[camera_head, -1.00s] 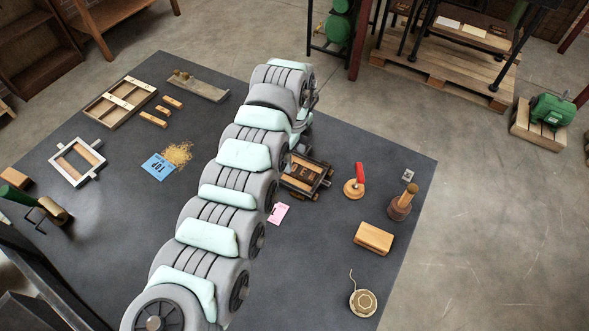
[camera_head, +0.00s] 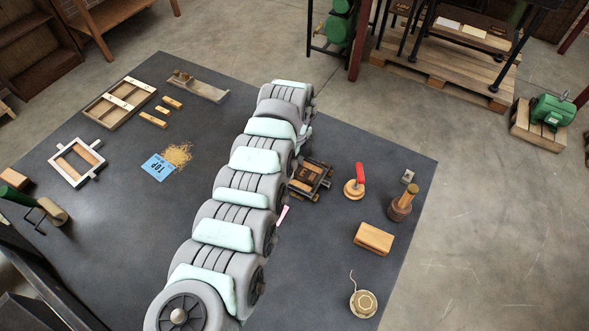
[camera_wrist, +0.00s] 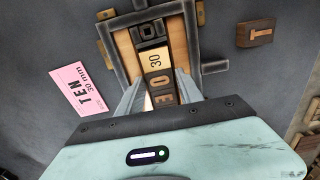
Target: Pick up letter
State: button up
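In the wrist view a wooden frame with dark edges (camera_wrist: 122,46) holds a column of dark letter blocks (camera_wrist: 158,80) with a light block marked 30 (camera_wrist: 156,60) among them. A separate dark block with a pale T (camera_wrist: 257,33) lies to the frame's right. My gripper (camera_wrist: 160,84) is over the frame, its two fingers apart, one on each side of the letter column. Whether they touch the blocks or frame, I cannot tell. A pink card reading TEN 30 mm (camera_wrist: 82,88) lies left of the frame. In the head view my arm partly hides the frame (camera_head: 310,180).
On the dark mat (camera_head: 120,240) are a red-handled stamp (camera_head: 359,184), a wooden-handled tool (camera_head: 403,203), a wooden block (camera_head: 373,238) and a round tin (camera_head: 363,303). To the left lie a blue card (camera_head: 158,167), a white-edged frame (camera_head: 77,162) and a tray (camera_head: 120,102).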

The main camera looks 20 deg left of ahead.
grip_shut()
jog(key=shift+r, duration=0.1)
dwell(0.3)
